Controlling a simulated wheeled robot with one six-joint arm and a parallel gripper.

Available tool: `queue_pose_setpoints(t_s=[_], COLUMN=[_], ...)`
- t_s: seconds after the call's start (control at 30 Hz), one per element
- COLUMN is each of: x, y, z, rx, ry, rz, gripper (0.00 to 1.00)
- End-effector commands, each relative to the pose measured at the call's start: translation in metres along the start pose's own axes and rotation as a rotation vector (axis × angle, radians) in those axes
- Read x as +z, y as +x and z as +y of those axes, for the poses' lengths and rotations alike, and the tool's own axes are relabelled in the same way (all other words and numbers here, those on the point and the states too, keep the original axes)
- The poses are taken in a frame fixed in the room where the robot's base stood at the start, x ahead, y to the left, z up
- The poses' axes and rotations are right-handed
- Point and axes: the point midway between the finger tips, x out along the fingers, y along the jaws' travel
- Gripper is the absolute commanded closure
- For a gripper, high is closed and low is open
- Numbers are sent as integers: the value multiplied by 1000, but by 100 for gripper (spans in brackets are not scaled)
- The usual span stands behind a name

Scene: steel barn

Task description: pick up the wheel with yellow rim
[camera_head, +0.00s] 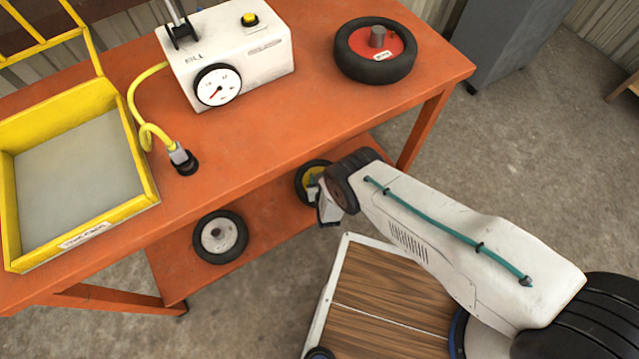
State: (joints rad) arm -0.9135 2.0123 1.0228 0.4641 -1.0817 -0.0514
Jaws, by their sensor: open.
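The wheel with yellow rim (304,174) lies on the lower shelf of the orange table, partly hidden behind the end of my arm. Its black tyre shows at the left and top, and part of the yellow rim is visible. My gripper (322,207) is at the end of the white arm, right in front of the wheel in the picture. The jaws are open, but mostly hidden by the wrist. I cannot tell whether they touch the wheel.
A wheel with a white rim (220,237) lies on the lower shelf (172,268). The orange tabletop (330,110) overhangs it, carrying a yellow tray (150,185), a white gauge box (255,62) and a red-rimmed wheel (375,50). Concrete floor (530,160) is clear at right.

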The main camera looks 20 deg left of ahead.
Motion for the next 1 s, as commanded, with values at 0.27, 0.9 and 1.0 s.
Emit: queue_pose_setpoints(t_s=[0.27,0.9,1.0], x=[0,0,-1], y=[0,0,0], z=[0,0,0], rx=[0,0,0], ry=[0,0,0], rz=[0,1,1], gripper=[96,100,100])
